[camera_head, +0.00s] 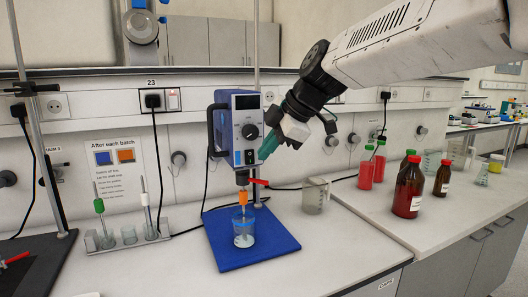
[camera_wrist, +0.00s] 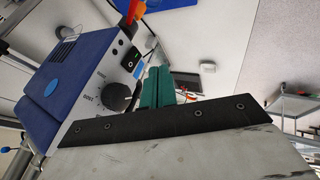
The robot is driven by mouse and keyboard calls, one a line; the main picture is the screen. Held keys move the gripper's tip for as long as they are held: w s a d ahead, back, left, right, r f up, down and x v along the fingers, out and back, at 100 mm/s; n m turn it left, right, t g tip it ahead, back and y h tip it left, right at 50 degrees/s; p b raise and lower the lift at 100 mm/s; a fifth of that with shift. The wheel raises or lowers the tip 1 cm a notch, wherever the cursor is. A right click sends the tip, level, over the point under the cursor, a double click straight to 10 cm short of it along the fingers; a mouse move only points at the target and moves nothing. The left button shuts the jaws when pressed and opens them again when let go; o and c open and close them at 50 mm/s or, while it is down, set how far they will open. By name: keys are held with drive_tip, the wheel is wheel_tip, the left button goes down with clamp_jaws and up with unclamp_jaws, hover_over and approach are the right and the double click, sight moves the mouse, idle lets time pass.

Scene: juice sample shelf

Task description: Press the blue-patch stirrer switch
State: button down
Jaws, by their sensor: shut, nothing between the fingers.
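The blue overhead stirrer (camera_head: 222,132) is mounted on a stand above the blue base plate (camera_head: 275,243). Its front has a round black knob (camera_head: 250,131), which also shows in the wrist view (camera_wrist: 118,97). In the head view the switch (camera_head: 250,157) is small, just left of my fingertips. My gripper (camera_head: 265,152) has teal fingers, closed together and empty, close to the lower right of the stirrer's front. Whether they touch it, I cannot tell.
An orange-topped shaft (camera_head: 243,198) runs down into a clear beaker (camera_head: 243,234) under the stirrer. A red clamp handle (camera_head: 259,182) sticks out beside it. A tube rack (camera_head: 130,238) is at left.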

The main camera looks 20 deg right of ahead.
drive_tip(key=v, duration=0.8)
drive_tip(key=shift+w+r, duration=0.15)
drive_tip(key=shift+r, duration=0.15)
drive_tip(key=shift+d+f, duration=0.1)
drive_tip(key=shift+d, duration=0.1)
